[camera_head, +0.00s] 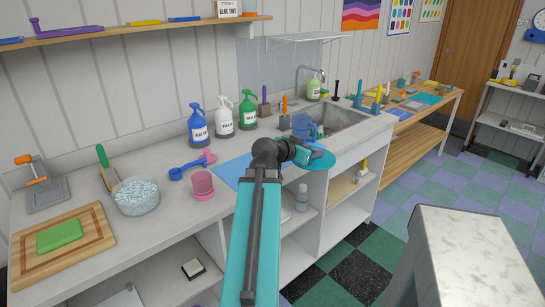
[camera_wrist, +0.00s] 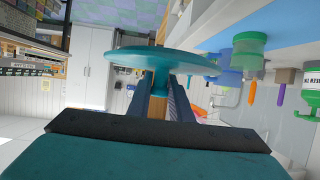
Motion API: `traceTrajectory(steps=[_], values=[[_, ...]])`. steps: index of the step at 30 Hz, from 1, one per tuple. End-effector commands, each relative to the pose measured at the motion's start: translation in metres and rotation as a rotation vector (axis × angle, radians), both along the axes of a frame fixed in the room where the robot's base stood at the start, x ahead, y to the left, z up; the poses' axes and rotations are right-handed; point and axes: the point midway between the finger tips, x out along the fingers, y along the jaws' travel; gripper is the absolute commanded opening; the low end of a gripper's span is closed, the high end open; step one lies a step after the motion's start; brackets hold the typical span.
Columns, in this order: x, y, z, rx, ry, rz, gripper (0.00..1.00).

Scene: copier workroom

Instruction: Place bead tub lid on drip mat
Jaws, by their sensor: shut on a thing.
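The bead tub lid is a teal disc (camera_head: 320,160) held out over the counter's front edge, to the right of the drip mat. My gripper (camera_head: 301,155) is shut on it. In the wrist view, the fingers (camera_wrist: 161,88) close on the knob under the wide lid (camera_wrist: 160,58). The blue drip mat (camera_head: 228,171) lies flat on the counter, partly hidden by my arm. A clear tub of pale beads (camera_head: 137,197) stands open farther left on the counter.
A pink cup (camera_head: 202,186) and a blue scoop (camera_head: 186,170) lie left of the mat. Blue, white and green pump bottles (camera_head: 222,118) stand behind it. A blue container (camera_head: 302,124) stands by the sink (camera_head: 340,118). A grey-topped stand (camera_head: 470,245) is at lower right.

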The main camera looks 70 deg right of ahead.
Motion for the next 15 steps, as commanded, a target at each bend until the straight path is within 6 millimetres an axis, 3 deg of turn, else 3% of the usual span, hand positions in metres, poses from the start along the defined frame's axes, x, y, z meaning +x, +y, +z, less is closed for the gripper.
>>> traceTrajectory(steps=[8, 15], values=[[0.076, 0.002, -0.012, 0.003, 0.0, 0.085, 0.0], [0.157, 0.013, -0.026, 0.003, 0.0, 0.175, 0.0]])
